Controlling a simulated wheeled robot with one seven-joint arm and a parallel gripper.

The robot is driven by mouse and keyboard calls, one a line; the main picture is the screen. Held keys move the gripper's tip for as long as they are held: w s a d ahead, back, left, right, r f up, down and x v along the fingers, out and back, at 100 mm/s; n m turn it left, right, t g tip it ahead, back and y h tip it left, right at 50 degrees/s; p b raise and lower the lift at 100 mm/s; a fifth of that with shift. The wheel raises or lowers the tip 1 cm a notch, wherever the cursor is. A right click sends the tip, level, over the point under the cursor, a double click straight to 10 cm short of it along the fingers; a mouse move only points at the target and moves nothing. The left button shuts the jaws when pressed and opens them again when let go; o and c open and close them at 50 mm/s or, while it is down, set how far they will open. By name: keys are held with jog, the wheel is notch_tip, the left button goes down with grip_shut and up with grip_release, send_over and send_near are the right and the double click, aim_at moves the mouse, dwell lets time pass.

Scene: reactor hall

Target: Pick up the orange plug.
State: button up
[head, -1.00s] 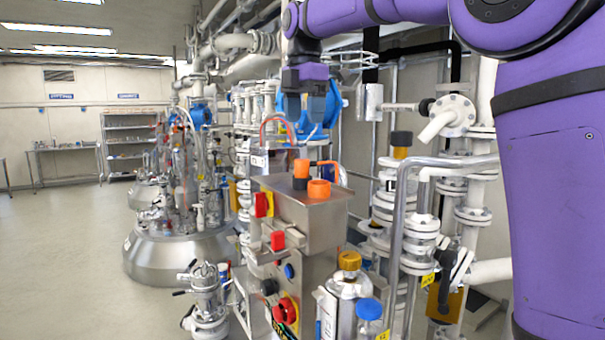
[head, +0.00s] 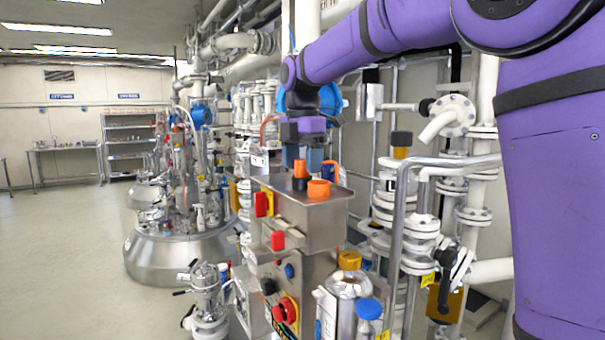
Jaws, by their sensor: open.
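The orange plug (head: 300,169), orange above with a black lower part, stands upright on top of a steel cabinet (head: 325,208). A wider, low orange round piece (head: 318,188) sits just in front of it to the right. My gripper (head: 302,164) points down at the plug, its fingers open. The fingers show to the left and right behind the plug's top, at about its height. I cannot tell from this view whether they are around it or touching it.
The cabinet front carries a red-and-yellow switch (head: 263,204) and a red knob (head: 286,309). Steel piping (head: 400,210) crowds the right. Open floor (head: 70,250) lies left.

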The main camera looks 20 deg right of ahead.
jog(key=shift+f, duration=0.25)
jog(key=c, duration=1)
jog(key=shift+r, duration=0.15)
jog(key=shift+r, duration=0.25)
jog(key=r, duration=0.3)
jog(key=shift+a, duration=0.3)
jog(key=s+a+r, duration=0.1)
jog(key=s+a, duration=0.1)
jog(key=a, duration=1.3)
notch_tip(320, 180, up, 3)
jog(key=m, duration=0.3)
send_over(300, 160)
jog(key=s+d, duration=0.2)
jog(key=s, duration=0.4)
jog(key=shift+s+a+f, duration=0.1)
jog(key=shift+s+f, duration=0.05)
jog(key=shift+f, duration=2.25)
